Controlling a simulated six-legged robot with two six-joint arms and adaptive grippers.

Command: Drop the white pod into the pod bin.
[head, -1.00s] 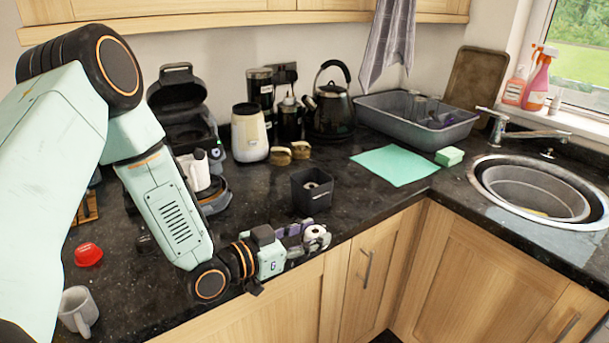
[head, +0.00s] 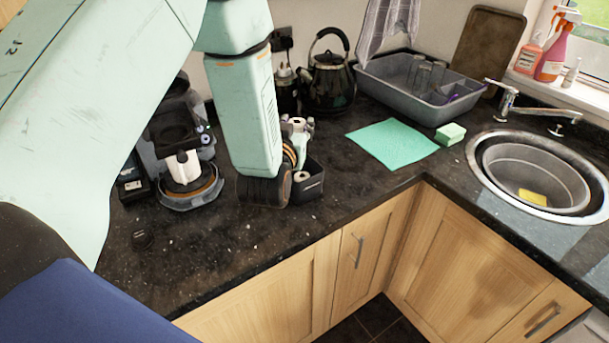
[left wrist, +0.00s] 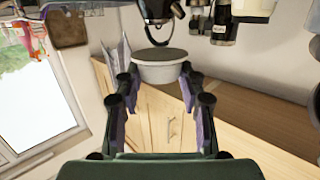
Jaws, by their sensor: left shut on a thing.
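In the left wrist view the white pod (left wrist: 160,73), with a grey face, sits between the two fingers (left wrist: 160,80). My right gripper is not in view.
A coffee machine (head: 184,168) stands left of my forearm, and a black kettle (head: 328,82) stands behind. A green mat (head: 391,143), a green sponge (head: 450,133), a grey tub (head: 415,98) and the sink (head: 530,170) lie to the right.

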